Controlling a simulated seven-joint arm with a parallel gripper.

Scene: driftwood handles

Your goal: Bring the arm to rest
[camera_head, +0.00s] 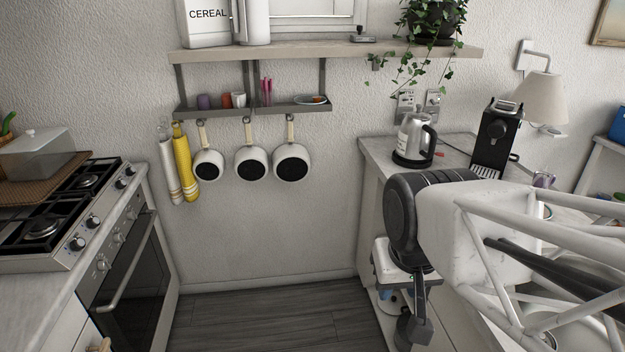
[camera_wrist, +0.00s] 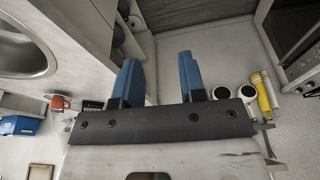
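My arm (camera_head: 450,225) reaches in from the right in the head view, in front of the right counter. Its lower end hangs beside the counter's open shelves, above the floor. In the wrist view my gripper (camera_wrist: 160,82) shows two blue fingers standing well apart with nothing between them. It is open and empty. The fingers are not clearly seen in the head view.
The right counter (camera_head: 375,150) carries a kettle (camera_head: 412,140) and a black coffee machine (camera_head: 497,140). A stove (camera_head: 60,225) stands at the left. Pans (camera_head: 250,163) hang on the back wall. The floor (camera_head: 270,320) between is clear.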

